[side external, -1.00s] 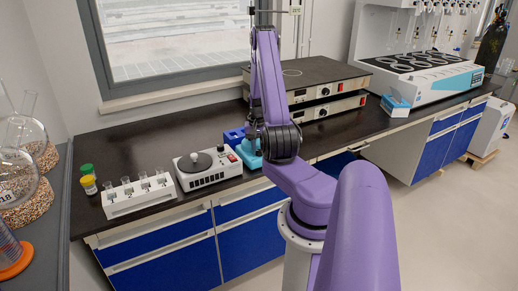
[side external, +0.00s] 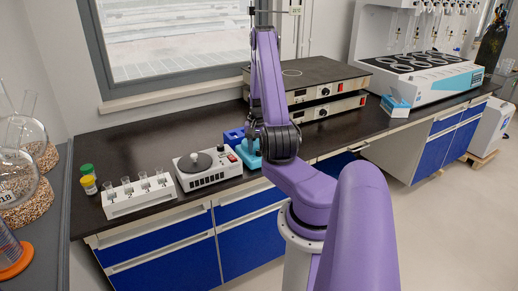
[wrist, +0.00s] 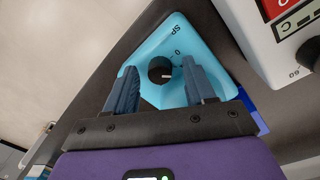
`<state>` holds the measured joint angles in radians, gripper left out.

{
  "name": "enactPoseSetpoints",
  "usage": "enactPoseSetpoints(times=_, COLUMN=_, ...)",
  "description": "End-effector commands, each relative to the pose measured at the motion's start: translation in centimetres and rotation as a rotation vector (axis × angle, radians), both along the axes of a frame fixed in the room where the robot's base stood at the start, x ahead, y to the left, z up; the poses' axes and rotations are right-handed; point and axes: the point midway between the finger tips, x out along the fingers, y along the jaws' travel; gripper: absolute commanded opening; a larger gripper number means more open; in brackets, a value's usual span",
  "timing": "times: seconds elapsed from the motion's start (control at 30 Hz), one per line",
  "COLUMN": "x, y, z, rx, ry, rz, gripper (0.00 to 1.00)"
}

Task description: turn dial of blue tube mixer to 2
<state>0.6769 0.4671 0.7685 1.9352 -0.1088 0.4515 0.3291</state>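The blue tube mixer (wrist: 150,45) fills the middle of the wrist view. Its black round dial (wrist: 160,70) has a short pale mark on the right side; the printed labels "0" and "SP" sit to its upper right. No "2" is readable. My gripper (wrist: 158,66) is open, with one finger to either side of the dial in the picture. No contact with the dial shows. In the side view the mixer (side external: 246,156) is partly hidden behind my arm, and the fingers cannot be made out.
A white device with a round black plate (side external: 194,161) stands left of the mixer; a white device (wrist: 265,50) fills the wrist view's top right. A tube rack (side external: 140,197) stands further left. Two stacked hotplates (side external: 310,75) are behind, and a blue box (side external: 232,137) is close by.

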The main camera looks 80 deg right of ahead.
Motion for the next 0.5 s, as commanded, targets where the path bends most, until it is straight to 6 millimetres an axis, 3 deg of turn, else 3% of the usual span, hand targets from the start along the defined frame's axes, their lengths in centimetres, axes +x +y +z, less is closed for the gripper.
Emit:
enactPoseSetpoints(times=0.27, x=0.1, y=-0.1, z=1.0, rx=-0.003, ry=-0.002, rz=0.0, gripper=0.54)
enactPoseSetpoints(times=0.5, x=0.3, y=-0.1, z=5.3, rx=-0.007, ry=-0.002, rz=0.0, gripper=0.54)
